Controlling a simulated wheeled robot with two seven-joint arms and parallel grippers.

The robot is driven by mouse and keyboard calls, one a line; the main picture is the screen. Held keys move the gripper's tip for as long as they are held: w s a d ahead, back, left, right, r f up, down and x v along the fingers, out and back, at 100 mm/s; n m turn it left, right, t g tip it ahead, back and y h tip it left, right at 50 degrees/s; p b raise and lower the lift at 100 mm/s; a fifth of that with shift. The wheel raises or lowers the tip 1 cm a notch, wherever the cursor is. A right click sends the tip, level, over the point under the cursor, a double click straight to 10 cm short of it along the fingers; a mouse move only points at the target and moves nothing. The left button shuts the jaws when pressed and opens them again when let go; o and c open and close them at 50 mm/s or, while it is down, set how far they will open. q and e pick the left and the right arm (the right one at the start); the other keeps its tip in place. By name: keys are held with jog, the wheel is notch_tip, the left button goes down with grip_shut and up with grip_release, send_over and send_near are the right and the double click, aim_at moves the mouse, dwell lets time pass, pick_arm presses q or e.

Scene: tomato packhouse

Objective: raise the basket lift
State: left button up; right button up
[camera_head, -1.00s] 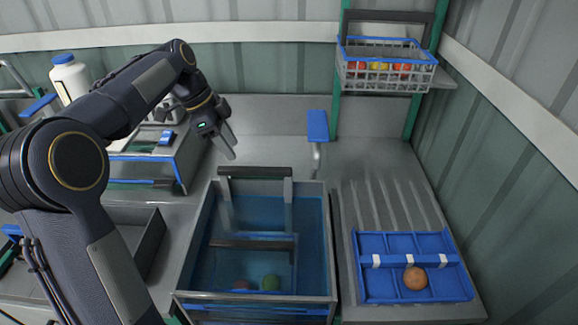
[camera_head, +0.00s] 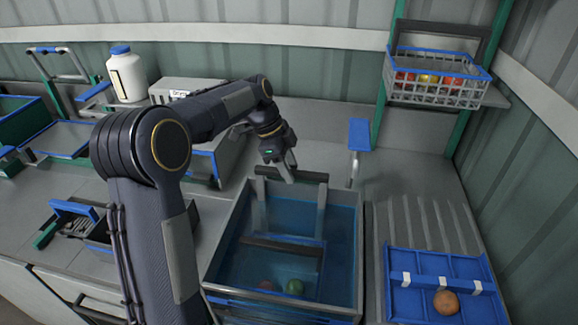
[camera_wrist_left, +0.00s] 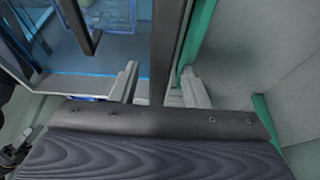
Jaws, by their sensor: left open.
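The basket lift stands in the water tank; its dark top handle bar (camera_head: 312,178) is above the water on two grey uprights. Its basket is low in the blue water, with a red and a green fruit (camera_head: 294,287) showing there. My left gripper (camera_head: 288,173) is open at the handle, pointing down. In the left wrist view the dark bar (camera_wrist_left: 167,45) runs between my two spread fingers (camera_wrist_left: 158,84), with gaps visible beside it. Contact cannot be told. My right gripper is not in view.
A blue divided tray (camera_head: 440,262) with one orange fruit lies right of the tank (camera_head: 361,240). A blue-topped post (camera_head: 359,135) stands behind. A wire basket of fruit (camera_head: 440,95) sits on a raised shelf. A white bottle (camera_head: 127,80) stands at the back left.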

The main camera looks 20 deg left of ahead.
pick_arm(q)
jog(key=shift+c, duration=0.3)
grip_shut()
jog(key=shift+r, duration=0.1)
notch_tip(320, 180, up, 19)
jog(key=p, duration=1.3)
jog(key=shift+p, duration=0.4)
jog(key=shift+w+r, duration=0.1)
grip_release()
jog(key=shift+o, duration=0.3)
